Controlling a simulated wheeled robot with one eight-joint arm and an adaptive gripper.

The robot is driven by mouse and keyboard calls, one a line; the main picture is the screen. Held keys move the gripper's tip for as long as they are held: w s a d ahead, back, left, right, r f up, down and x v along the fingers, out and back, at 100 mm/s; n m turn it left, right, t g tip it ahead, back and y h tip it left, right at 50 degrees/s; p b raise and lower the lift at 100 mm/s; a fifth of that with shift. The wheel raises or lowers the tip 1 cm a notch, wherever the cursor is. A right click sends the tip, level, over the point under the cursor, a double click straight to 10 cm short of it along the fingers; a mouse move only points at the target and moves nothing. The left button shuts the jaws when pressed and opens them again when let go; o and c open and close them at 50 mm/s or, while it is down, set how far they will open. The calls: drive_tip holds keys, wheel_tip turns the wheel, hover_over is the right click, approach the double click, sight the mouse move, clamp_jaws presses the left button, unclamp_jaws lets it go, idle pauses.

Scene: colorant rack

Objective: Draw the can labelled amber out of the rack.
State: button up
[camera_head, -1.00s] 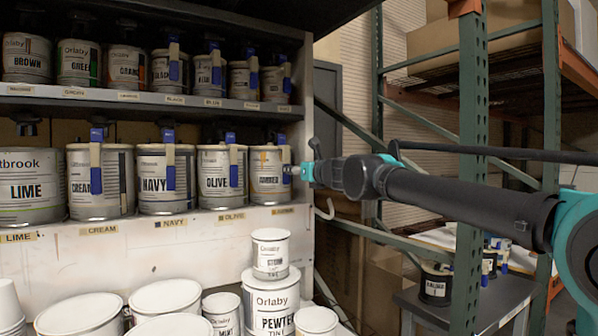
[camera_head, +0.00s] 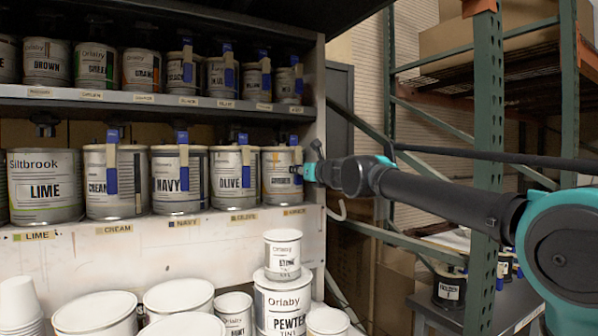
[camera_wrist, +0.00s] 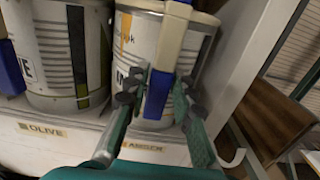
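The amber can (camera_head: 277,173) is a white can at the right end of the lower shelf, with a cream and blue handle (camera_head: 297,168) in front of it. It fills the middle of the wrist view (camera_wrist: 136,50), above a shelf tag that seems to read AMBER (camera_wrist: 143,147). My gripper (camera_wrist: 160,95) has one finger on each side of the blue lower part of the handle (camera_wrist: 157,92). The fingers look open around it, close to its sides. Contact is not clear. In the head view my gripper (camera_head: 308,172) is at the can's right front.
The olive can (camera_head: 229,176) stands just left, with the navy can (camera_head: 165,185) beyond it. The rack's white side wall (camera_head: 315,130) is close on the right. Several cans, including a pewter one (camera_head: 285,303), stand below. The upper shelf (camera_head: 150,98) holds more cans.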

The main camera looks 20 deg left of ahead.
clamp_jaws()
drive_tip(key=shift+d+r, duration=0.1)
drive_tip(key=shift+r, duration=0.2)
idle(0.5)
drive_tip(key=v, duration=2)
drive_tip(key=shift+s, duration=0.3)
idle(2.1)
drive_tip(key=shift+d, duration=0.15)
